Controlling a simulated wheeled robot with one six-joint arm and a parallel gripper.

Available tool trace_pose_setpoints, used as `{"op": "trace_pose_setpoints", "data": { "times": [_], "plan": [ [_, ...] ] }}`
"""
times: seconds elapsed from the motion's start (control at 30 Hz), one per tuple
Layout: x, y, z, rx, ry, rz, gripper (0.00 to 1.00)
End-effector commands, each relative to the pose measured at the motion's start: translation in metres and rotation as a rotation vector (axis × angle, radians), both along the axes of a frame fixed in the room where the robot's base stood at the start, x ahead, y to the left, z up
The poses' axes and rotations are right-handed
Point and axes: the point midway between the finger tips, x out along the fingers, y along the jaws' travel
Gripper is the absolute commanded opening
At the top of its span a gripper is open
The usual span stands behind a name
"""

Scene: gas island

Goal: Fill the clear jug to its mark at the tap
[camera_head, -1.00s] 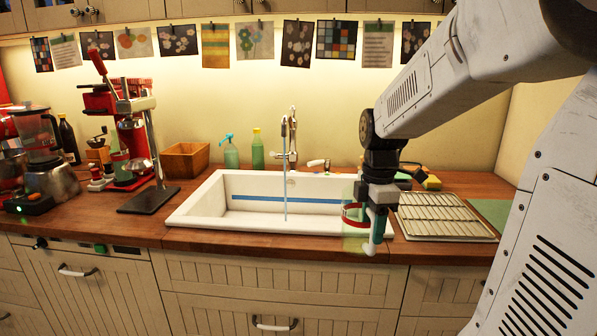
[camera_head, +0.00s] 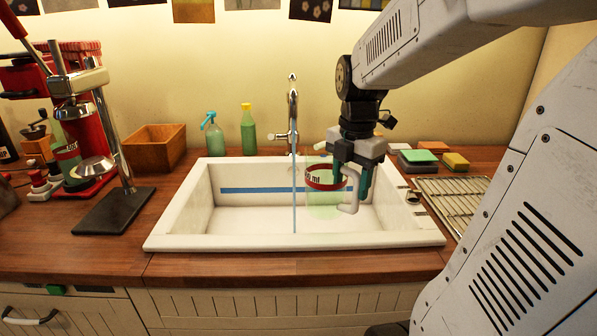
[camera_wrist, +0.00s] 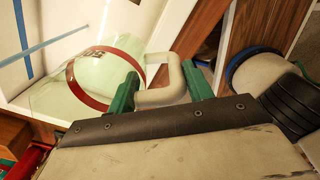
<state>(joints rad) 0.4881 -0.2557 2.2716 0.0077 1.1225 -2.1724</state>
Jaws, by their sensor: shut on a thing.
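The clear jug (camera_head: 325,200) has a greenish tint, a red band with a mark in ml and a pale handle. My gripper (camera_head: 358,182) is shut on the jug's handle and holds it upright over the right part of the white sink. In the wrist view the jug (camera_wrist: 88,82) and its handle show between the green fingers of my gripper (camera_wrist: 163,92). The tap (camera_head: 292,115) stands at the back of the sink. A thin blue stream of water (camera_head: 295,190) falls from it into the sink, just left of the jug and apart from it.
The white sink (camera_head: 178,225) has a blue stripe inside. Soap bottles (camera_head: 248,130) and a wooden box (camera_head: 152,148) stand behind it. A red press (camera_head: 80,120) is at the left. A wire rack (camera_head: 455,198) and sponges (camera_head: 456,161) lie at the right.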

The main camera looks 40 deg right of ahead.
Motion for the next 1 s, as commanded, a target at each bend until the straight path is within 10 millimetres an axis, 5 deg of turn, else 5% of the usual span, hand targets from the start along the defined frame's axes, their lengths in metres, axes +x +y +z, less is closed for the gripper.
{"op": "trace_pose_setpoints", "data": {
  "times": [1.0],
  "plan": [
    [0.084, -0.02, -0.027, 0.001, 0.001, -0.003, 0.15]
  ]
}}
